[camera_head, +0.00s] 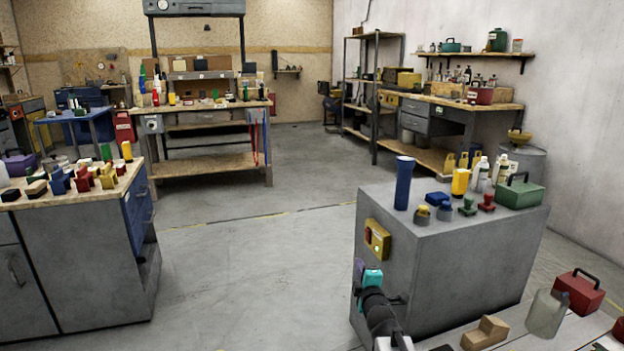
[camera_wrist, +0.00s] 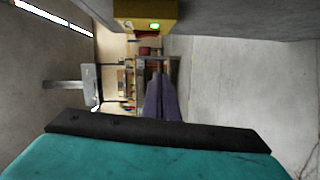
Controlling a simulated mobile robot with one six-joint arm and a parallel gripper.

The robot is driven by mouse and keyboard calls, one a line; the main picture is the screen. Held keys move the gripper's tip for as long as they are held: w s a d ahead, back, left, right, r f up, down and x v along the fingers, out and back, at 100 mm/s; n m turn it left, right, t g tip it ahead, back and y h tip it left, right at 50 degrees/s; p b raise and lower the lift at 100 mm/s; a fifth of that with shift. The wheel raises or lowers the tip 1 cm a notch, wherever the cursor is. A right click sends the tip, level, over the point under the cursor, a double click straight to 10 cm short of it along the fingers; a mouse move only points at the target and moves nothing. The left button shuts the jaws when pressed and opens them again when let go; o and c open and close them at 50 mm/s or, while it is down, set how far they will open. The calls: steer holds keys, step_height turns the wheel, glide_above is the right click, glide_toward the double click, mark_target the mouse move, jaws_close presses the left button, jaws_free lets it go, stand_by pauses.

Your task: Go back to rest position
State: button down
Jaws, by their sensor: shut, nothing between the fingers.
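My gripper (camera_head: 359,268) is shut and empty, held low beside the left side of a grey cabinet. In the wrist view its purple fingers (camera_wrist: 162,100) are together beyond the teal body. A yellow box with a lit green button (camera_head: 377,240) is fixed to the cabinet's side, just above the gripper and apart from it. The box also shows at the top of the wrist view (camera_wrist: 145,14).
The grey cabinet (camera_head: 450,265) carries a blue cylinder (camera_head: 403,183), a green case (camera_head: 520,192), stamps and bottles. A red case (camera_head: 579,291) and a wooden block (camera_head: 485,333) are at the lower right. Another workbench (camera_head: 80,265) stands left. Floor between is clear.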

steer(key=s+d+f+m+g+h+p, duration=0.2)
steer(key=s+f+m+g+p, duration=0.3)
steer(key=s+f+p, duration=0.6)
steer(key=s+d+f+m+g+h+p, duration=0.1)
steer(key=s+d+f+m+g+p, duration=0.2)
steer(key=s+f+g+p, duration=0.7)
steer(key=s+a+m+g+y+p, duration=0.1)
steer(key=s+a+m+g+p, duration=0.1)
steer(key=s, duration=1.4)
steer(key=s+a+r+m+g+p, duration=0.1)
steer(key=s+m+g+p, duration=0.3)
steer(key=s, duration=1.3)
steer(key=a+m+g, duration=0.1)
steer(key=m, duration=0.2)
steer(key=shift+s+r+y, duration=0.25)
steer(key=shift+y, duration=0.15)
